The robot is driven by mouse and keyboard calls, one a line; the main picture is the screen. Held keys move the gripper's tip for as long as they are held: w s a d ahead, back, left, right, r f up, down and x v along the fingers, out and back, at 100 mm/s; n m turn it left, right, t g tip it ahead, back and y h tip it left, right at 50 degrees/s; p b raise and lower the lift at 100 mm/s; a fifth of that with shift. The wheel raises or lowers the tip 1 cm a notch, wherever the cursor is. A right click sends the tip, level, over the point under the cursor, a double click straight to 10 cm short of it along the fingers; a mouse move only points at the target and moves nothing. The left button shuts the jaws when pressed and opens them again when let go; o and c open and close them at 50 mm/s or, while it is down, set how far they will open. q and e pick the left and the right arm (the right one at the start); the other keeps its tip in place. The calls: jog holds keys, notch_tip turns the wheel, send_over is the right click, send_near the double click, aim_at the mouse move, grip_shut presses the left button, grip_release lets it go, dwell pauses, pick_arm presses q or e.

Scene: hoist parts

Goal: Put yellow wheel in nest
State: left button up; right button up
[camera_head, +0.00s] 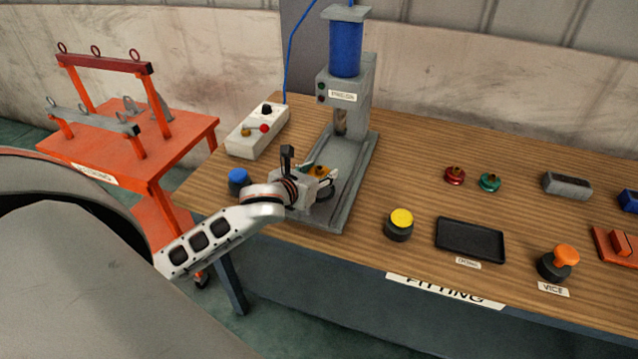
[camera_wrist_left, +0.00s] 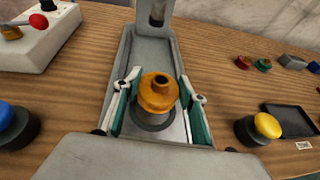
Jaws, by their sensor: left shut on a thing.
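The yellow wheel (camera_wrist_left: 158,93), a stepped orange-yellow piece with a hub and a hole on top, sits between the teal-padded fingers of my left gripper (camera_wrist_left: 158,98). In the head view the wheel (camera_head: 318,170) shows partly behind my left gripper (camera_head: 316,178), over the grey press base. The nest, a dark round ring (camera_wrist_left: 152,121) on the press base, shows just below the wheel in the wrist view. In the head view the nest (camera_head: 326,194) is partly hidden by the gripper. I cannot tell whether wheel and nest touch. My right gripper is out of view.
The press column (camera_head: 347,95) with its blue cylinder rises behind the wheel. A white control box (camera_head: 258,130) and a blue button (camera_head: 238,181) are to the left. A yellow button (camera_head: 400,224), a black tray (camera_head: 470,240) and red and green wheels (camera_head: 489,182) are to the right.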

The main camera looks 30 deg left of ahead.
aim_at(319, 192)
pick_arm(q)
jog(key=shift+f, duration=1.9)
jog(key=shift+f, duration=0.1)
jog(key=o, duration=1.5)
jog(key=shift+f, duration=0.1)
jog(key=shift+o, duration=0.6)
jog(key=v, duration=1.2)
